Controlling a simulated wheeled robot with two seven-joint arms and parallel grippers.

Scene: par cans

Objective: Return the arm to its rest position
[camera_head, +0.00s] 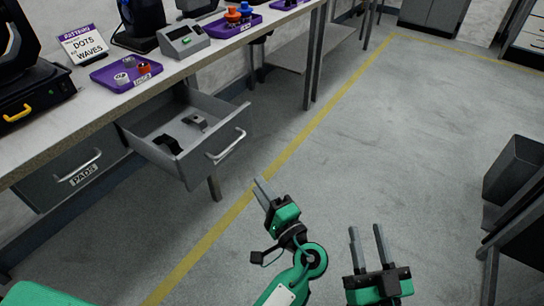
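My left gripper (261,187) is over the open floor, to the right of the open drawer. Its fingers are seen nearly edge-on and overlap, so their gap is unclear. No object shows at their tips. My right gripper (367,236) is lower and further right, also over open floor. Its two grey fingers stand apart with nothing between them, so it is open and empty. Both grippers are clear of the workbench (158,83).
An open drawer (202,157) with a dark item and a grey item juts from the bench. A shut drawer labelled PADS (84,172) is at left. Purple trays (112,81) and a grey device (184,40) sit on the bench. A dark stand (515,168) is at right.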

